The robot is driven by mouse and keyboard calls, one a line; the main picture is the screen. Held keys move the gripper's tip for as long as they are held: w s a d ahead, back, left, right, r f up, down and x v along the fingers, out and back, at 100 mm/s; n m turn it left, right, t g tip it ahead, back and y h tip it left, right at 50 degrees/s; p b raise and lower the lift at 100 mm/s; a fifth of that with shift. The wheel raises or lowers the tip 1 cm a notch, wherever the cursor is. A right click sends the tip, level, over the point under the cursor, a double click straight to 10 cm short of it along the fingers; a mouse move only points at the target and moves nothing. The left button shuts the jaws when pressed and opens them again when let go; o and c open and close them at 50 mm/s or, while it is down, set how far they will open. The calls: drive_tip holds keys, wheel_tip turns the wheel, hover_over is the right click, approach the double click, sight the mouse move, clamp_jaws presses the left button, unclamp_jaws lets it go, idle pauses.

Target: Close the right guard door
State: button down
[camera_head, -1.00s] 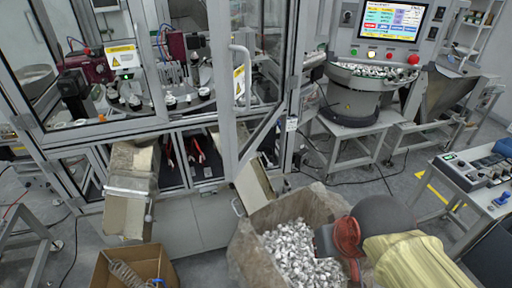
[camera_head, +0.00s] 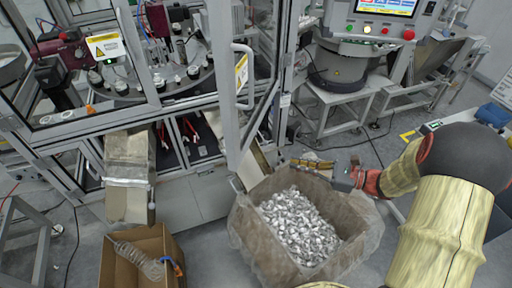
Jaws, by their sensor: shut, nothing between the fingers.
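The right guard door (camera_head: 226,95) is a grey-framed clear panel on the machine enclosure. It stands open, swung out toward me and seen almost edge-on. Its pale vertical bar handle (camera_head: 249,75) is on its near edge, with a yellow warning label behind it. My gripper (camera_head: 345,175) is small and dark, at the end of the red wrist by the far right rim of the bin. It is shut and empty, to the right of and below the door, apart from it. Its fingertips are hard to make out.
A cardboard box (camera_head: 115,265) and a chute (camera_head: 130,170) are at lower left. A bowl feeder (camera_head: 340,68) and control panel stand behind. Some grey floor is free behind the bin.

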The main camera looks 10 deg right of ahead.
drive_tip(key=r, duration=0.1)
approach(246, 149)
drive_tip(key=shift+m+y, duration=0.3)
drive_tip(key=x, duration=0.7)
drive_tip(key=shift+d+f, duration=0.1)
drive_tip(key=shift+f, duration=0.3)
drive_tip(key=shift+w, duration=0.1)
